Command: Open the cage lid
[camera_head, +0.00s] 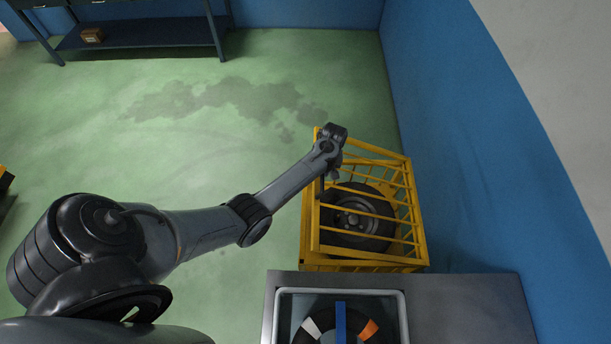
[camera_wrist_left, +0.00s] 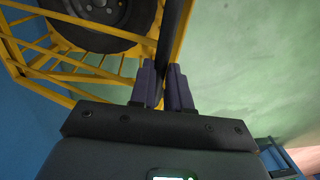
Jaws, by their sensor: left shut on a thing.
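The yellow cage (camera_head: 365,266) stands on the floor by the blue wall, with a black wheel (camera_head: 357,217) inside. Its barred yellow lid (camera_head: 378,176) lies over the top of the wheel; I cannot tell whether it is slightly raised. My left arm reaches from the left to the cage's left edge. The left gripper (camera_wrist_left: 164,84) is shut on a dark bar (camera_wrist_left: 171,38) along the cage's edge in the left wrist view. The wheel (camera_wrist_left: 100,15) and yellow bars show there too. In the head view my wrist partly hides the fingers. My right gripper is not in view.
A grey table (camera_head: 468,304) stands close in front of the cage, with a tray (camera_head: 400,308) holding a round thing with orange and white patches. The blue wall (camera_head: 450,130) is close on the right. The green floor to the left is open. A dark shelf (camera_head: 145,38) stands far back.

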